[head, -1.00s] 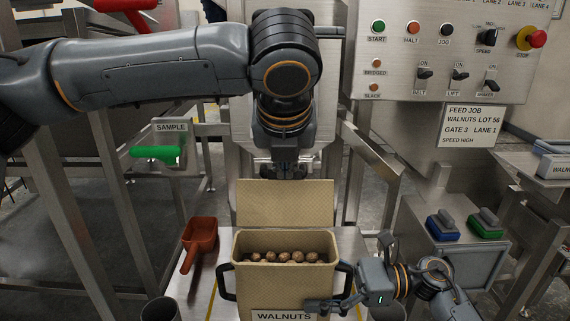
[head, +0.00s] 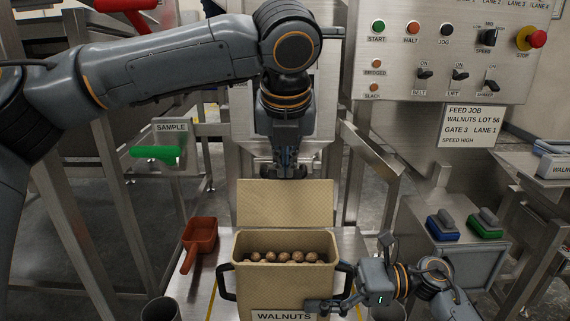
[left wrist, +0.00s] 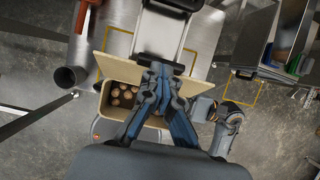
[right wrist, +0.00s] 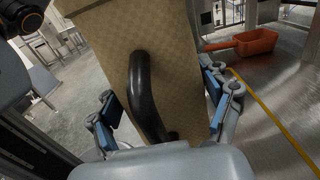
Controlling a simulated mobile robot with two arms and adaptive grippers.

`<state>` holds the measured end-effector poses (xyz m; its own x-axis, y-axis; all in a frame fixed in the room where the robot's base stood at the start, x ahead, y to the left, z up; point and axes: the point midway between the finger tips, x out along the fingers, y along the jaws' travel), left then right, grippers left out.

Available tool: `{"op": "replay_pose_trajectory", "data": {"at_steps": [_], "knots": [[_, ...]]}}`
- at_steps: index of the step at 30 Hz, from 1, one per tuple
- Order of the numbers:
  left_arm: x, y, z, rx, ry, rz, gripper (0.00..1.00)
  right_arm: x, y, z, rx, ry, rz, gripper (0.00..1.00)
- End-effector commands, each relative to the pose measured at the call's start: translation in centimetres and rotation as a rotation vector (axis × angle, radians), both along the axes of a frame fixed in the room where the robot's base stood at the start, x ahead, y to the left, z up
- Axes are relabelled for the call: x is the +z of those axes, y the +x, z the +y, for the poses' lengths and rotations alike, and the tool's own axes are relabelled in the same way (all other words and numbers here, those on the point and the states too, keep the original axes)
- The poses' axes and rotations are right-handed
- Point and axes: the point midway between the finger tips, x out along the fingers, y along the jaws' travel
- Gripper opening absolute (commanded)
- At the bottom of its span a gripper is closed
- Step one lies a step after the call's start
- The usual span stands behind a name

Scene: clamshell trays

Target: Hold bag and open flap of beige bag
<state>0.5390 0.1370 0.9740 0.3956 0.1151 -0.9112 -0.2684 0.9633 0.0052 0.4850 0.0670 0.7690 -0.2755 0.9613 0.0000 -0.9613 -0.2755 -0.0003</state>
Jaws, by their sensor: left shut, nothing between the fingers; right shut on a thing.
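The beige bag (head: 246,287) stands upright with its mouth open and walnuts (head: 285,257) inside. Its flap (head: 285,203) stands raised at the back edge, and a WALNUTS label is on the front. My left gripper (head: 287,172) is shut and empty, pointing down just above the flap's top edge; in the left wrist view its fingers (left wrist: 160,72) are together over the flap. My right gripper (head: 338,303) is shut on the bag's right side. In the right wrist view its fingers (right wrist: 162,95) press either side of the bag, with the black handle (right wrist: 143,92) between them.
An orange-brown scoop (head: 198,240) lies left of the bag and a dark cup (head: 160,309) stands at the front left. A metal frame and chute rise behind. A control panel (head: 450,50) is at upper right, above a box with blue and green brushes (head: 460,226).

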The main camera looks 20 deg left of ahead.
Motion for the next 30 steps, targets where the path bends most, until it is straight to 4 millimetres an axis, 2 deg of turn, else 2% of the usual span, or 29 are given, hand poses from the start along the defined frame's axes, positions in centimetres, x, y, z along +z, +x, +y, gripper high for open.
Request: {"op": "replay_pose_trajectory", "data": {"at_steps": [7, 21, 30], "knots": [[-0.6, 1.1, 0.2, -0.007, -0.035, 0.102, 0.0, 0.1, 0.0, 0.0, -0.001, 0.001, 0.0, 0.16], [-3.2, 5.1, 1.3, -0.008, -0.035, 0.101, 0.0, 0.1, 0.0, 0.0, -0.001, 0.001, 0.0, 0.16], [-5.4, 6.7, 1.8, -0.008, -0.033, 0.101, 0.0, 0.1, 0.0, 0.0, -0.001, 0.001, 0.0, 0.16]]}}
